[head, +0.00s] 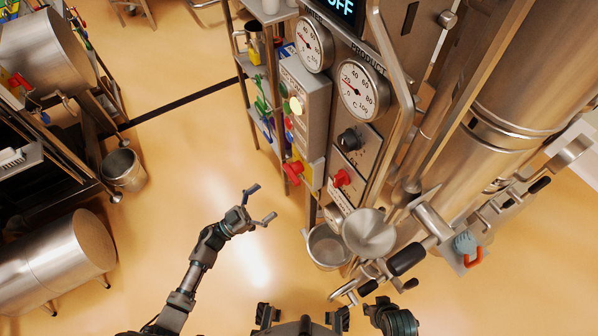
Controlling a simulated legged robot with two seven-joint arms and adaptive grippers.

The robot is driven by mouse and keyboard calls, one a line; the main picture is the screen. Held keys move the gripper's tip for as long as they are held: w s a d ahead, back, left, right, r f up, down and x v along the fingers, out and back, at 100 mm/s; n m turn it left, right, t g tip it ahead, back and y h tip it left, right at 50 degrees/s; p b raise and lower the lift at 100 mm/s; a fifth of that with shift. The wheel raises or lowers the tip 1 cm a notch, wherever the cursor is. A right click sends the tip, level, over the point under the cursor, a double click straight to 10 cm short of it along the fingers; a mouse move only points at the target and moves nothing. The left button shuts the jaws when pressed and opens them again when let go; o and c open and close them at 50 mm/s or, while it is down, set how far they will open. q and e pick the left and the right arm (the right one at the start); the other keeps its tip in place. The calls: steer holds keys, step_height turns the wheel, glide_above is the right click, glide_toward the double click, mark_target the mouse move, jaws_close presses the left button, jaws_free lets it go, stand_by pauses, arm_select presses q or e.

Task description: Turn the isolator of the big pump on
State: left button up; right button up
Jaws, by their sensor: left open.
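Two red switch handles show on the machine. One red handle (293,172) sits on a yellow plate at the lower end of a grey control box (312,112). The other red knob (341,178) is on a steel panel to its right, below a black knob (348,140). I cannot read which belongs to the big pump, nor tell their on or off position. My left gripper (261,205) is open and empty, its fingers spread, over the floor to the lower left of both handles and apart from them. My right gripper is not in view.
Two dial gauges (362,90) and a display (345,8) reading "OFF" are above. A steel funnel (369,232) and a bucket (327,246) stand below the panel. A large steel cylinder (517,90) is at right.

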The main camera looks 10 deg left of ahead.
mark_target(291, 173)
arm_select(q)
steer(key=x, duration=1.2)
steer(key=shift+w+a, duration=0.1)
steer(key=shift+w, duration=0.25)
steer(key=shift+a, duration=1.15)
steer(key=c, duration=0.4)
steer(key=shift+a+r, duration=0.1)
steer(key=c, duration=0.5)
steer(key=shift+d, duration=0.6)
steer(key=shift+c, duration=0.2)
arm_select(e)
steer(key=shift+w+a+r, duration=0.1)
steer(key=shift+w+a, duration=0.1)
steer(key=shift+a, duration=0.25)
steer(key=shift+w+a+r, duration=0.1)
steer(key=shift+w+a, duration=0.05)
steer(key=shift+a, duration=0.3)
